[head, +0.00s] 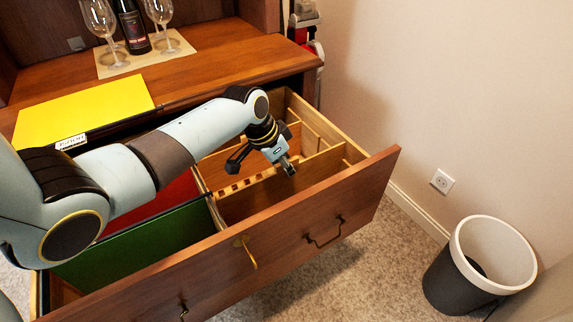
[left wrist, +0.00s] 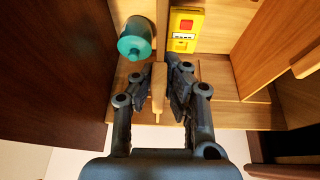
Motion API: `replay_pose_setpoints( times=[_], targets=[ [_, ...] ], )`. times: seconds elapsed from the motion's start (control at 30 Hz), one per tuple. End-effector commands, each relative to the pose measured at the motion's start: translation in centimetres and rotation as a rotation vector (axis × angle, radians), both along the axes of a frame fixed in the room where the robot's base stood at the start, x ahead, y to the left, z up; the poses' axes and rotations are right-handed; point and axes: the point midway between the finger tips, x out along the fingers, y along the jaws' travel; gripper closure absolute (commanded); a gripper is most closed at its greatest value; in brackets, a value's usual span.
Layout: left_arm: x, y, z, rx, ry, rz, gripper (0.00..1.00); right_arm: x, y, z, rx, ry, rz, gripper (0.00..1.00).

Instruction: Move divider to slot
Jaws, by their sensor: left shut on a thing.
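My left gripper (head: 286,168) is over the open wooden drawer and is shut. In the left wrist view my left gripper (left wrist: 167,88) has its fingers on the two sides of a thin, light-wood divider (left wrist: 158,92), seen nearly edge-on. The head view hides how the fingers meet the divider. A notched light-wood rail (head: 245,183) with several slots lies inside the drawer, left of and below the gripper. I cannot tell whether the held divider sits in a slot. My right gripper is not in view.
The drawer front (head: 300,215) is pulled out from the hutch. A teal cylinder (left wrist: 137,40) and a yellow item (left wrist: 185,30) show in the left wrist view. Green (head: 140,245) and yellow (head: 85,108) folders are on the left. A bin (head: 465,270) stands on the right.

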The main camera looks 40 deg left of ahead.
Motion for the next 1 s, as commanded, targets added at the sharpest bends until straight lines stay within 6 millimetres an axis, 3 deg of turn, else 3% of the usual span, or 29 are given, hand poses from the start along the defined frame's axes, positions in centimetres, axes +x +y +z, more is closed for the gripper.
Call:
replay_pose_setpoints(
  times=[1.0],
  targets=[
    [0.0,0.0,-5.3,0.0,0.001,0.0,1.0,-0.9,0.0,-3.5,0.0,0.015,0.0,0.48]
  ],
)
